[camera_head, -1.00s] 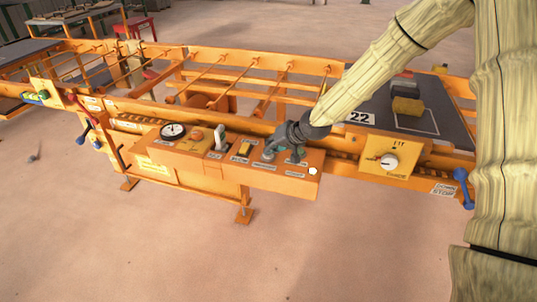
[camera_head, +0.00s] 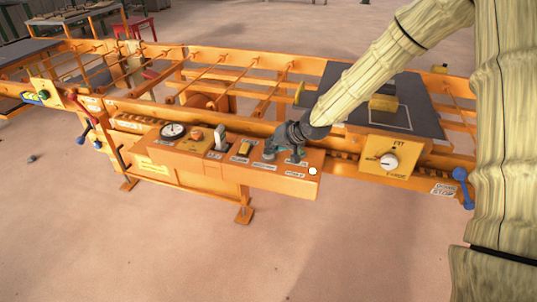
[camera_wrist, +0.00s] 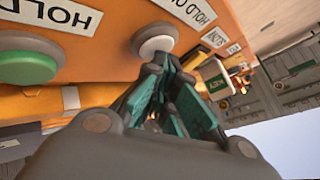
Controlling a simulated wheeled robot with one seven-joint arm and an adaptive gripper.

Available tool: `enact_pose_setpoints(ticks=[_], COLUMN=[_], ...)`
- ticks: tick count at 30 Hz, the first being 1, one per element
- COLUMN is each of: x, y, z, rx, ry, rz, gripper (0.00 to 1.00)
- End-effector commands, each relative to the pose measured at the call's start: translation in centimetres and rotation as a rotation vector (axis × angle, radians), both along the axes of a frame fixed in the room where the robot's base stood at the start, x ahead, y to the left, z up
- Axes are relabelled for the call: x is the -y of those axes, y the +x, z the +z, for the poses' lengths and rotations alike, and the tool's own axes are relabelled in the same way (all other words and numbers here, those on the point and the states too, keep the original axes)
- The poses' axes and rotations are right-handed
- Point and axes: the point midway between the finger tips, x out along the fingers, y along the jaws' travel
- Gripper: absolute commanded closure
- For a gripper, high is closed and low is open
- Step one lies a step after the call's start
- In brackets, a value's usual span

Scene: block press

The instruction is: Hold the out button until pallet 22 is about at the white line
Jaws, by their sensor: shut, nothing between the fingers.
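The dark grey pallet (camera_head: 412,98) lies on the rollers at the right, with a white outlined square and a yellow block (camera_head: 383,103) on it. Its number is hidden behind my arm. My gripper (camera_head: 292,156) is shut and empty, down at the orange control box (camera_head: 200,165). In the wrist view the fingertips (camera_wrist: 163,62) are at the white button (camera_wrist: 155,40), beside a label reading "HOLD O" and cut off. They appear to touch it; how far it is pressed I cannot tell. I cannot make out a white line across the track.
A green button (camera_wrist: 28,68) sits left of the white one in the wrist view. The box also carries a gauge (camera_head: 173,131) and a white lever (camera_head: 219,138). A yellow dial panel (camera_head: 392,160) is at the right. The rollers left of the pallet are empty.

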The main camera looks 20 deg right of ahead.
Motion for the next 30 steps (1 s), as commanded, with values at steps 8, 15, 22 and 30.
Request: enact_pose_setpoints(ticks=[8, 15, 22, 30], x=[0.0, 0.0, 0.0, 0.0], y=[0.0, 0.0, 0.0, 0.0], z=[0.3, 1.4, 1.9, 1.8], rx=[-0.001, 0.0, 0.0, 0.0], ry=[0.0, 0.0, 0.0, 0.0], rz=[0.001, 0.0, 0.0, 0.0], gripper=[1.0, 1.0, 1.0, 1.0])
